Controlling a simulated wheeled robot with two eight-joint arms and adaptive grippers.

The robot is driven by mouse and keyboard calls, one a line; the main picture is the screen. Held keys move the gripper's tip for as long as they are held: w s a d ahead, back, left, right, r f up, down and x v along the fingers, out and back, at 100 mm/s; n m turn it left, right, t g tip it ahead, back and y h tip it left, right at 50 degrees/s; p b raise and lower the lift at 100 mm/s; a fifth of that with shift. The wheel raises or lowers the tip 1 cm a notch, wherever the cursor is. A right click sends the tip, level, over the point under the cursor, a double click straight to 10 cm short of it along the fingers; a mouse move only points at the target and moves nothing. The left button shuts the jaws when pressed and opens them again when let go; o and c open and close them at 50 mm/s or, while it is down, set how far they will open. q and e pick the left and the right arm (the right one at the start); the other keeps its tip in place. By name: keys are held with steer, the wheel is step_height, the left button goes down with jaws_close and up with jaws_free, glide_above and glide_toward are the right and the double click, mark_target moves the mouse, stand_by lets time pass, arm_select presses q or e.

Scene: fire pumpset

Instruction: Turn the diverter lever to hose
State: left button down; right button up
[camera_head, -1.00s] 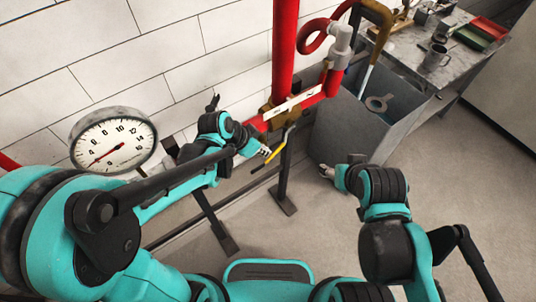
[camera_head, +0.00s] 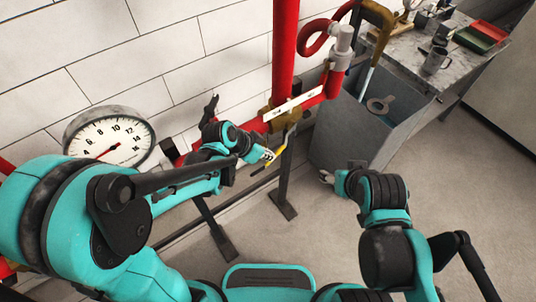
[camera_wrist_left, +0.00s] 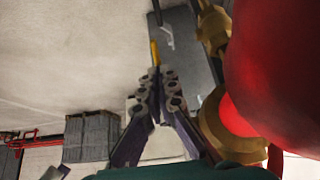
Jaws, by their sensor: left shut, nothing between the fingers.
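The diverter lever (camera_head: 279,154) has a yellow section and a dark end, and hangs below the brass valve body (camera_head: 268,118) on the red pipe. My left gripper (camera_head: 269,155) is shut, with its fingertips at the lever's yellow section; I cannot tell whether they touch. In the left wrist view the shut fingers (camera_wrist_left: 158,78) point at a yellow piece of the lever (camera_wrist_left: 155,52), with brass fittings (camera_wrist_left: 217,112) to their right. A white label plate (camera_head: 292,103) crosses in front of the valve; its text is unreadable. My right gripper (camera_head: 326,176) is near the grey bin, away from the lever.
The red riser pipe (camera_head: 285,45) and red side branch (camera_head: 318,97) flank the valve. A pressure gauge (camera_head: 108,138) stands at left. A grey bin (camera_head: 350,135) and a cluttered workbench (camera_head: 410,60) are at right. Pipe stands (camera_head: 281,190) reach the floor.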

arm_select(q)
steer(key=shift+f, duration=0.2)
steer(key=shift+w+d+f+h+b, duration=0.1)
steer(key=shift+f+h+b, duration=0.2)
steer(key=shift+b, duration=0.3)
steer(key=shift+b+x, duration=1)
steer(key=shift+b, duration=0.05)
steer(key=w+d+r+b+x, duration=0.1)
steer(key=b+x, duration=0.3)
steer(key=x, duration=0.3)
steer(key=shift+w+d+f, duration=0.1)
